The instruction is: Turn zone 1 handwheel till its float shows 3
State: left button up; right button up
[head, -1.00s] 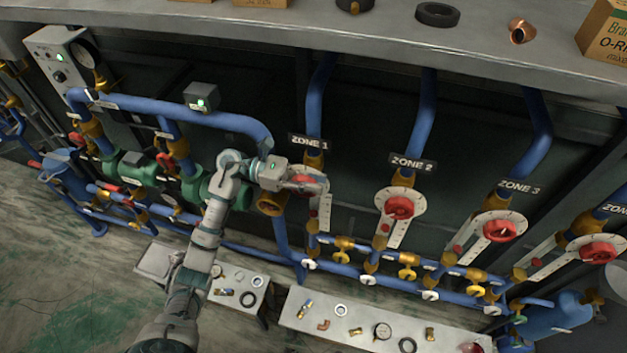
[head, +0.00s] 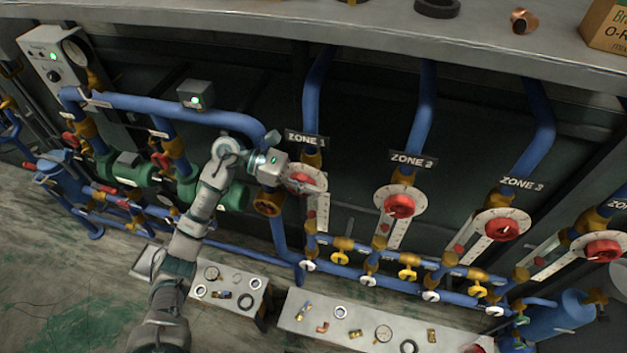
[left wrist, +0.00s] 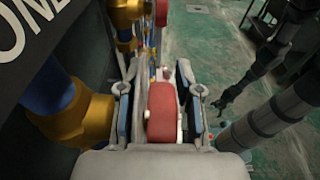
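The zone 1 handwheel (head: 303,181) is red, on a round white dial below the ZONE 1 sign (head: 307,139). A white float gauge strip (head: 323,212) runs down from it, with a small red float (head: 311,214) whose reading is too small to tell. My left gripper (head: 316,184) is at the handwheel and partly covers it. In the left wrist view the red handwheel (left wrist: 161,115) stands edge-on between the two fingers of my left gripper (left wrist: 160,112), with a gap visible on each side.
Blue pipes with brass fittings (head: 312,160) run close around the wheel. The zone 2 handwheel (head: 399,205) and zone 3 handwheel (head: 501,229) stand to the right. Low benches (head: 300,322) with small parts stand below.

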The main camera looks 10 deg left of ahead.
pick_arm(q)
jog(key=v, duration=1.2)
jog(key=shift+f, duration=0.15)
